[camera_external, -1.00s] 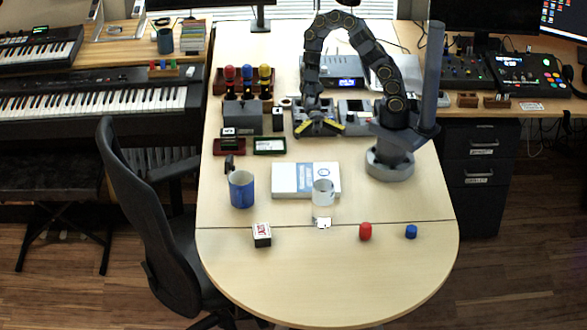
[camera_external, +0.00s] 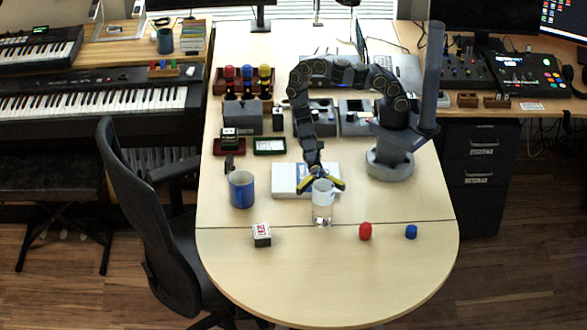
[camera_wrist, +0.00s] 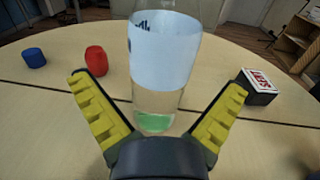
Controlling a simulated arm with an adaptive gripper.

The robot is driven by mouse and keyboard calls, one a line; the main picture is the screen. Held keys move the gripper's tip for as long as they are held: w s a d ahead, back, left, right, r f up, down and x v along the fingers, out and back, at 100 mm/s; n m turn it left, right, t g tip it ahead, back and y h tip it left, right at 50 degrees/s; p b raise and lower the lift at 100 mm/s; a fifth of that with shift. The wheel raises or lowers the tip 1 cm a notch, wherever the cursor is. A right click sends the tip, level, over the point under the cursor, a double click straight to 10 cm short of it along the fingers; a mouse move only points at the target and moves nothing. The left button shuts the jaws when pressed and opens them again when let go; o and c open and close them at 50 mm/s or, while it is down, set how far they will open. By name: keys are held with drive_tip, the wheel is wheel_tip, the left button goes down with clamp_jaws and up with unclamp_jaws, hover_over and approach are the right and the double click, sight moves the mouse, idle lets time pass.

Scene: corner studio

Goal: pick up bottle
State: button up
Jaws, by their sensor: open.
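The bottle (camera_external: 322,212) is clear with a white label and stands upright near the seam of the table. It fills the middle of the wrist view (camera_wrist: 163,55), with a greenish tint at its base. Its top is cut off there. My gripper (camera_external: 320,187) is at the bottle, behind it in the outside view. In the wrist view my gripper (camera_wrist: 162,78) is open, with one yellow-padded finger to each side of the bottle and a visible gap on both sides.
A blue mug (camera_external: 242,190) stands left of the bottle, and a white box (camera_external: 286,180) lies behind it. A small black-and-white box (camera_external: 262,235), a red object (camera_external: 365,231) and a blue object (camera_external: 411,232) sit in front.

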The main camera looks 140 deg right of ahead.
sight(325, 204)
drive_tip(key=shift+x, duration=2.4)
drive_tip(key=c, duration=1.2)
drive_tip(key=shift+o, duration=0.2)
